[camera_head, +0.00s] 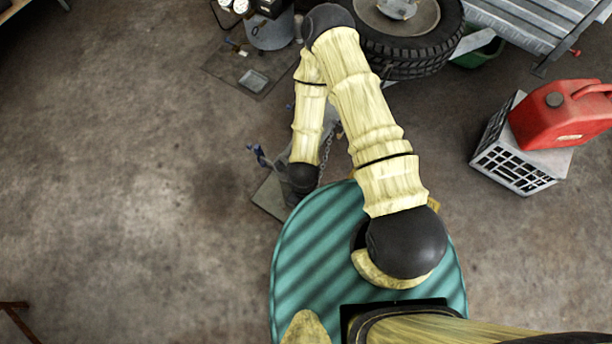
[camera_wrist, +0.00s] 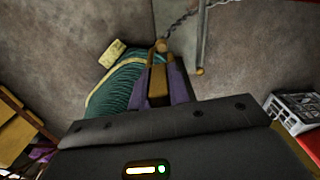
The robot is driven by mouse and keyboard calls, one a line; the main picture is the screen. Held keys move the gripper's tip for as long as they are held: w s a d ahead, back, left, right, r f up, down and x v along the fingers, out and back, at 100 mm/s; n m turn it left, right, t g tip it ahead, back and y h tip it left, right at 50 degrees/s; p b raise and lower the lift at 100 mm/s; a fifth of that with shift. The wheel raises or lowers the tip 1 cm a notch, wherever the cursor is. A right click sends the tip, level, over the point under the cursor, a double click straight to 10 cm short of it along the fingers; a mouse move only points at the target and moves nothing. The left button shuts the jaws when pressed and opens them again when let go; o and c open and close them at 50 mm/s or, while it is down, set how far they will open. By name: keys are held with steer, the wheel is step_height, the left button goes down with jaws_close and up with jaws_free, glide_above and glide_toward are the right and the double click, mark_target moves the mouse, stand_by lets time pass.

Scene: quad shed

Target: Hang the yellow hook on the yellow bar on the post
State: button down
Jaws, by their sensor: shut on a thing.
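In the wrist view my gripper (camera_wrist: 161,68) is shut on the yellow hook (camera_wrist: 157,88), a dull yellow-brown piece between the two dark purple fingers. A rounded end of it shows just beyond the fingertips, by a chain (camera_wrist: 182,21) that runs up to the right. A grey post or arm (camera_wrist: 203,36) stands to the right of the fingertips. A small yellow tip (camera_wrist: 199,71) shows at its near end, apart from the hook; I cannot tell if this is the yellow bar. In the head view my arm hides the gripper and hook; the chain (camera_head: 325,157) shows beside a stand.
The stand has a flat grey base (camera_head: 269,197) and a blue fitting (camera_head: 258,155) on its left. A red fuel can (camera_head: 565,116) sits on a grey crate (camera_head: 512,157) at right. A tyre (camera_head: 408,53) lies at the back.

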steer(key=shift+s+a+f+m, duration=0.1)
steer(key=shift+s+m, duration=0.35)
steer(key=shift+m, duration=0.25)
steer(key=shift+w+f, duration=0.15)
steer(key=shift+w+d+f+b, duration=0.3)
steer(key=shift+w+d+f, duration=0.1)
steer(key=shift+w+d, duration=0.55)
steer(key=shift+w+d+f+b, duration=0.35)
steer(key=shift+w+d, duration=0.3)
steer(key=shift+w, duration=0.5)
steer(key=shift+w+d+f+b, duration=0.3)
steer(key=shift+w+d+f, duration=0.1)
steer(key=shift+w+d, duration=0.55)
steer(key=shift+a, duration=0.15)
steer(key=shift+w+p, duration=0.1)
steer(key=shift+p, duration=0.4)
